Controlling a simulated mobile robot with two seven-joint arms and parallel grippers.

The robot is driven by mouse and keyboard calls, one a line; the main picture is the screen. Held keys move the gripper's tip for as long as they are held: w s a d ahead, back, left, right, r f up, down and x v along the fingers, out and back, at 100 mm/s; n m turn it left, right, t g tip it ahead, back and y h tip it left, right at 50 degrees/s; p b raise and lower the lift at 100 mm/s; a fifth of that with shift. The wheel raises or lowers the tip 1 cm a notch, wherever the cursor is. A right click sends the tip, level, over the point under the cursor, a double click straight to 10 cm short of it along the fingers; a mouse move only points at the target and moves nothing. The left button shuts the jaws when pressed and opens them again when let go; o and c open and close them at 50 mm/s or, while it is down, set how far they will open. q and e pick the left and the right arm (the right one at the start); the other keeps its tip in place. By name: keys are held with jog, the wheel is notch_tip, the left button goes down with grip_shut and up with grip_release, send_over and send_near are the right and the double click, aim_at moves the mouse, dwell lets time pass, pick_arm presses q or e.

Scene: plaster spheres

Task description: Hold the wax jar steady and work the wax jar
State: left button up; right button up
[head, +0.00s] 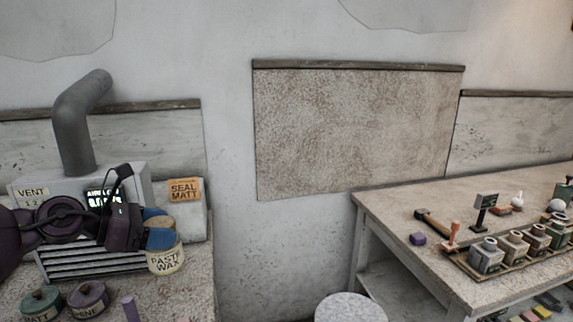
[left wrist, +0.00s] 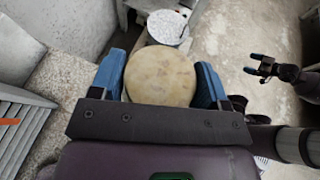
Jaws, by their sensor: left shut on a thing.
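The wax jar (head: 165,262) is a cream pot labelled "PASTE WAX" with a round tan top, upright at the right side of the left bench. My left gripper (head: 160,225) is shut on it near the top, one blue finger on the near side and one on the far side. In the left wrist view the round tan top (left wrist: 160,75) sits between the two blue fingers of the left gripper (left wrist: 160,85). My right gripper (left wrist: 264,68) shows small at the right of that view, fingers apart and empty, away from the jar. It is outside the head view.
A grey vent box (head: 65,262) with a pipe stands behind my left arm. A green-lidded jar (head: 42,302) and a purple-lidded jar (head: 88,298) stand at the front left. A round stool (head: 350,308) stands between the benches. The right table (head: 395,205) holds bottles and tools.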

pick_arm(q)
jog(key=shift+r+n+t, duration=0.15)
jog(key=shift+n+t, duration=0.15)
jog(key=shift+d, duration=0.15)
jog(key=shift+n+t+y, duration=0.5)
pick_arm(e)
jog(key=shift+w+a+r, duration=0.1)
jog(key=shift+w+r, duration=0.05)
jog(key=shift+w, duration=0.3)
